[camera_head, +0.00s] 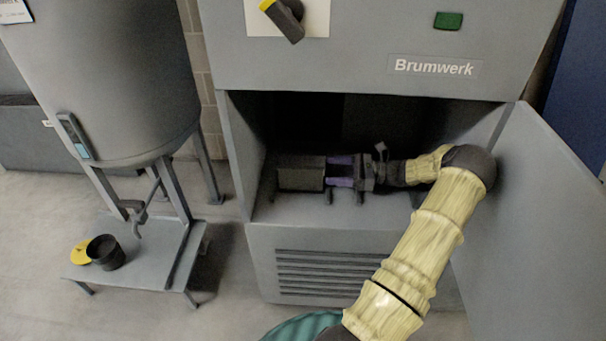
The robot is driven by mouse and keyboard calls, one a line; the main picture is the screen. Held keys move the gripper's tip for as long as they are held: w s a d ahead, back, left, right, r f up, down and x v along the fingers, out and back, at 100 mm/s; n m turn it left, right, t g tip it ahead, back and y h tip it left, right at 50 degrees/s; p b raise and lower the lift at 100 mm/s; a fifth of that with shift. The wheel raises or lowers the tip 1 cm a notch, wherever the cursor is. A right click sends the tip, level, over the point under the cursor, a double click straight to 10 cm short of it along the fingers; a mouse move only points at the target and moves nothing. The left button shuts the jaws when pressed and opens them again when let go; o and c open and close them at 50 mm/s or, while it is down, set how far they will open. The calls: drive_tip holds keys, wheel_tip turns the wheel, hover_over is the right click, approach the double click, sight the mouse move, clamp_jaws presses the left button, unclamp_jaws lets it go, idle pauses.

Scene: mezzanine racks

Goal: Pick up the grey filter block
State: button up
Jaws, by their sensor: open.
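The grey filter block (300,173) is a dark box lying on the floor of the open cabinet compartment, left of its middle. My gripper (337,172) reaches in from the right and points left at the block's right end. It is open, with purple parts showing beside the block. I cannot tell whether the fingers touch the block or pass around its end. The dark compartment hides the far side of the block.
The cabinet floor (292,210) is bare in front of the block. The open door (545,220) stands to the right of my arm. A tank (105,75) stands at left, with a low platform (150,262) holding a black cup (106,254) and a yellow disc (80,251).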

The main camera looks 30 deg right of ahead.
sight(310, 168)
drive_tip(key=shift+w+a, duration=0.1)
drive_tip(key=shift+b+x, duration=0.3)
drive_tip(key=shift+x, duration=0.8)
drive_tip(key=shift+r+b+x, duration=0.15)
drive_tip(key=shift+b+x, duration=0.3)
drive_tip(key=shift+x, duration=0.85)
drive_tip(key=shift+r+b+x, duration=0.15)
drive_tip(key=shift+b+x, duration=0.3)
drive_tip(key=shift+x, duration=0.85)
drive_tip(key=c, duration=1.1)
